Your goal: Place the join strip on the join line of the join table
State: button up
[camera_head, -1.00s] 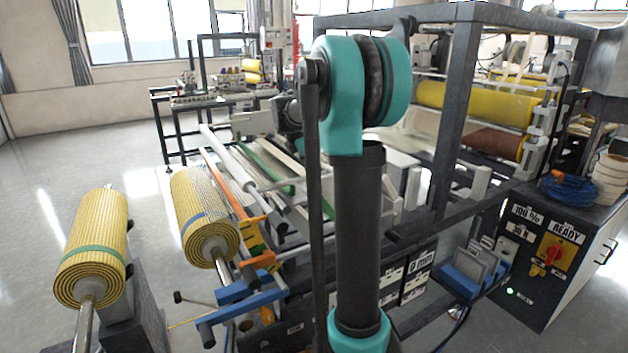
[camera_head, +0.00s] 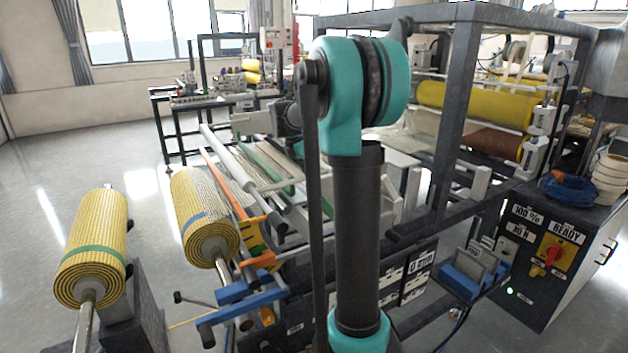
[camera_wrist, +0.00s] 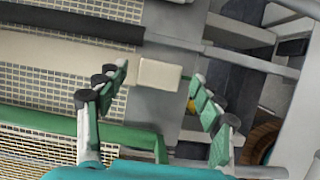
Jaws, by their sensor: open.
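In the wrist view, my gripper (camera_wrist: 160,98) is open, with its green, dark-tipped fingers spread apart. A pale cream block (camera_wrist: 158,75) shows between and just beyond the fingers, with a gap to the right finger. A long cream band (camera_wrist: 55,50) runs left from near this block across the mesh (camera_wrist: 35,80). I cannot tell whether the band or the block is the join strip. The join line is not clearly distinguishable. In the head view, the join table (camera_head: 285,185) is partly hidden behind my arm, and my gripper is hidden.
A green bar (camera_wrist: 65,123) and a dark bar (camera_wrist: 70,22) lie across the mesh beside the band. In the head view, two yellow mesh rolls (camera_head: 92,250) (camera_head: 205,215) stand at left. A dark machine frame (camera_head: 455,120) and control cabinet (camera_head: 550,250) stand at right.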

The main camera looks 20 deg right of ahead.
jog(key=v, duration=1)
jog(key=shift+r, duration=0.4)
jog(key=shift+s+a, duration=0.1)
